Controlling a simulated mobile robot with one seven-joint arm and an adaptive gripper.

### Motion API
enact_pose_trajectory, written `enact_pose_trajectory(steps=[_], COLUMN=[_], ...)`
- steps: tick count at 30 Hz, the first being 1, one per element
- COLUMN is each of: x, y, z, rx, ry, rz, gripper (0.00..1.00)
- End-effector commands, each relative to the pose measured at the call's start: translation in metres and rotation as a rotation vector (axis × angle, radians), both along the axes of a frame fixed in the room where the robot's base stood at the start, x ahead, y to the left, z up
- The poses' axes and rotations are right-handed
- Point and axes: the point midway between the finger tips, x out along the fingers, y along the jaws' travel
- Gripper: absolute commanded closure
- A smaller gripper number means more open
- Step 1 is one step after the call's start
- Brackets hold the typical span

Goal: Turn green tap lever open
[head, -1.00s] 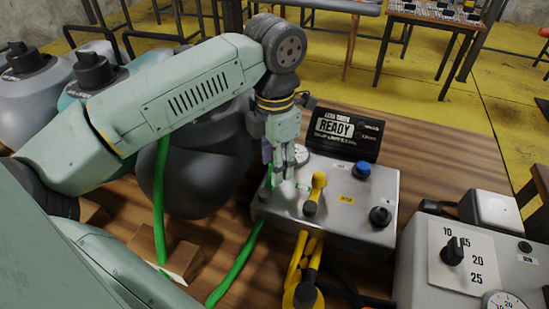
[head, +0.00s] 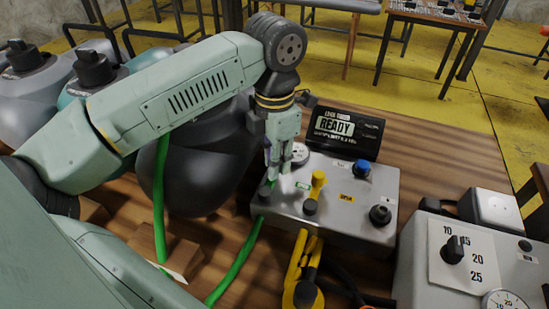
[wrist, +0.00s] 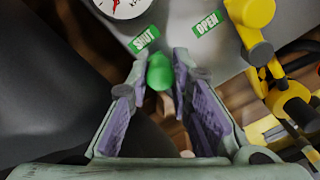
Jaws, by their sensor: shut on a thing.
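The green tap lever (wrist: 160,72) shows in the wrist view between the purple-padded fingers of my gripper (wrist: 157,85). My gripper is shut on it, with the left finger below the green SHUT label (wrist: 145,39). The green OPEN label (wrist: 206,23) is to the right of the lever. In the head view my gripper (head: 277,175) points down at the left edge of the grey metal box (head: 345,222). There the fingers hide most of the lever.
A yellow tap lever (head: 317,183) stands close right of my gripper, with a blue knob (head: 362,168) and a black knob (head: 380,215) beyond. A READY display (head: 345,133) is behind. A green hose (head: 237,260) runs from the box's left side. A round gauge (wrist: 122,5) is near the SHUT label.

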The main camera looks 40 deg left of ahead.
Motion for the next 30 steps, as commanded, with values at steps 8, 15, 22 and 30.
enact_pose_trajectory(steps=[8, 15, 22, 30], x=[0.001, 0.002, 0.001, -0.003], y=[-0.003, -0.012, -0.023, -0.036], z=[-0.002, -0.004, -0.004, -0.004], rx=[-0.001, 0.0, 0.0, -0.002], ry=[-0.001, -0.001, -0.001, -0.001], rz=[-0.055, -0.21, -0.425, -0.678], gripper=[1.0, 1.0, 1.0, 1.0])
